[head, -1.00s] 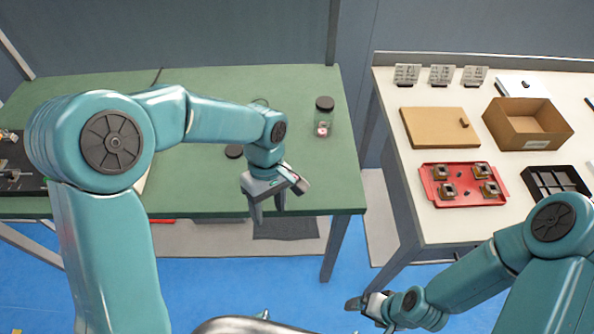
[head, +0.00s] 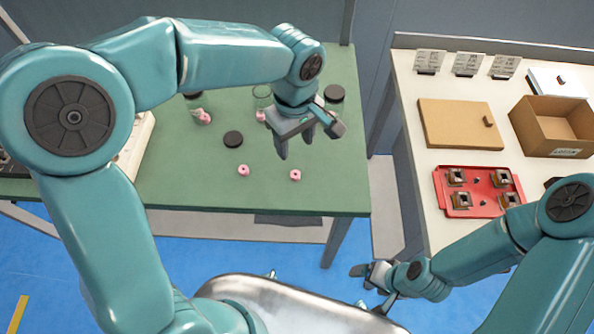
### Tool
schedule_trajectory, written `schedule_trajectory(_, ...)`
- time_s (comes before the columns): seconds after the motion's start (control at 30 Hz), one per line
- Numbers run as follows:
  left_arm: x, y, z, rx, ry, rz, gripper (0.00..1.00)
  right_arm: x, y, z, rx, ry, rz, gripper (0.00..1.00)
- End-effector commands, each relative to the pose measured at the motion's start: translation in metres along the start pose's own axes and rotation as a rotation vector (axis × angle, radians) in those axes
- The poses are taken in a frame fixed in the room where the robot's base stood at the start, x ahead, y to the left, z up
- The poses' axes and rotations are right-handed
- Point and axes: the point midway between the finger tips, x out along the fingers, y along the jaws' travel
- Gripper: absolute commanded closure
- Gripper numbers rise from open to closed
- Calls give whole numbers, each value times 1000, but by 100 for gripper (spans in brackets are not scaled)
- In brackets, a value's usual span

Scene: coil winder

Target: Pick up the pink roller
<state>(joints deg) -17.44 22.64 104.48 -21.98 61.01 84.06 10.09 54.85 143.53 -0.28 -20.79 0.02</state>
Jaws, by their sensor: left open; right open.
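Two small pink rollers lie apart on the green table near its front edge, one pink roller (head: 243,170) to the left and another pink roller (head: 295,175) to the right. More pink shows farther back, at a pink piece (head: 204,118) on the left and a pink piece (head: 260,116) partly hidden beside my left arm. My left gripper (head: 295,143) is open and empty, with fingers pointing down. In the picture it is just above the right-hand roller, apart from it. My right gripper (head: 372,282) is open and empty, low in front of the gap between the tables.
A black disc (head: 233,139) lies on the green table (head: 190,185), and a black lid (head: 334,93) is behind my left gripper. A clear jar (head: 262,97) is partly hidden by my arm. The white table (head: 415,190) holds a red tray (head: 451,206) and a cardboard box (head: 541,137).

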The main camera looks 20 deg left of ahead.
Motion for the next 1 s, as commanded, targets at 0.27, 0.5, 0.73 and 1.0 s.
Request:
schedule_trajectory(0.27, 52, -1, 1, 1, -1, -2, 45, 3, 1, 0, 0, 0, 0, 13)
schedule_trajectory(0.5, 74, 0, 3, 1, -2, -4, 45, 1, 0, 0, 0, 0, 0, 13)
schedule_trajectory(0.73, 107, 1, 4, 1, -2, -2, 45, 0, 0, 0, 0, 0, 0, 13)
schedule_trajectory(1.0, 110, 1, 3, 0, -2, 1, 45, 0, 0, 0, 0, 0, 0, 13)
